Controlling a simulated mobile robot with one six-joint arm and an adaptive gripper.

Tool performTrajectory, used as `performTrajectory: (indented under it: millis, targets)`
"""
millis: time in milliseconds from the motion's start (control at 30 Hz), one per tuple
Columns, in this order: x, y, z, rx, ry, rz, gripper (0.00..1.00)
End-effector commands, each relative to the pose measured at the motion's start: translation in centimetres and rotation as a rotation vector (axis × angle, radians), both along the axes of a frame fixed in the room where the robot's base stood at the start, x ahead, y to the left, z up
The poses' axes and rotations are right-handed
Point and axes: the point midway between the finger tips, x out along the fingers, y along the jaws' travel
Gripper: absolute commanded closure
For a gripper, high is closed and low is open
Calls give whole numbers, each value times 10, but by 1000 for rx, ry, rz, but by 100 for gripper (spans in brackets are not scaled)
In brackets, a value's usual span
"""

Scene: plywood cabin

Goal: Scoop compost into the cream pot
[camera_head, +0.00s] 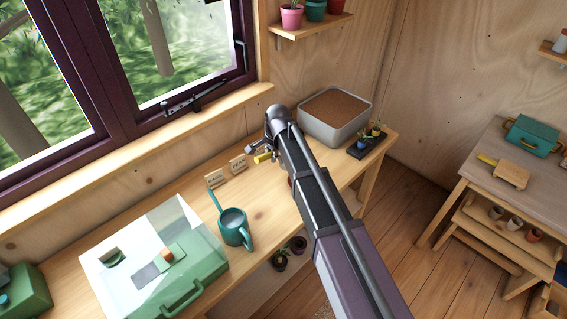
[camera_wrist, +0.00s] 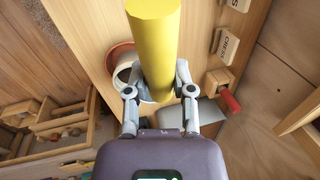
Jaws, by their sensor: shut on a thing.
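My gripper (camera_wrist: 158,72) is shut on a thick yellow handle (camera_wrist: 154,32), which also shows as a small yellow piece beside my gripper (camera_head: 258,150) in the head view. The tool's working end cannot be made out. A pale cream pot (camera_wrist: 119,72) with a terracotta-coloured rim beside it stands behind the handle in the wrist view, partly covered by the handle and a finger. In the head view my arm hides most of that spot. A grey tub (camera_head: 341,134) filled with brown compost (camera_head: 336,104) stands at the bench's far right end, beyond my gripper.
A black tray (camera_head: 361,151) with small potted plants sits right of my arm. Wooden name signs (camera_head: 215,178) stand near the window. A teal watering can (camera_head: 236,232) and a green case with a clear lid (camera_head: 195,275) are on the left. A side table (camera_head: 468,158) stands at right.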

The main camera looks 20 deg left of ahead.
Motion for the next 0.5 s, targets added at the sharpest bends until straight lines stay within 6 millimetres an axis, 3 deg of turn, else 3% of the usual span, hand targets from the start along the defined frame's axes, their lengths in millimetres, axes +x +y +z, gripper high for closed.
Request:
performTrajectory:
  millis: [200, 500]
  targets:
    - [0, 0, 16, 0, 0, 0, 100]
    - [0, 0, 16, 0, 0, 0, 100]
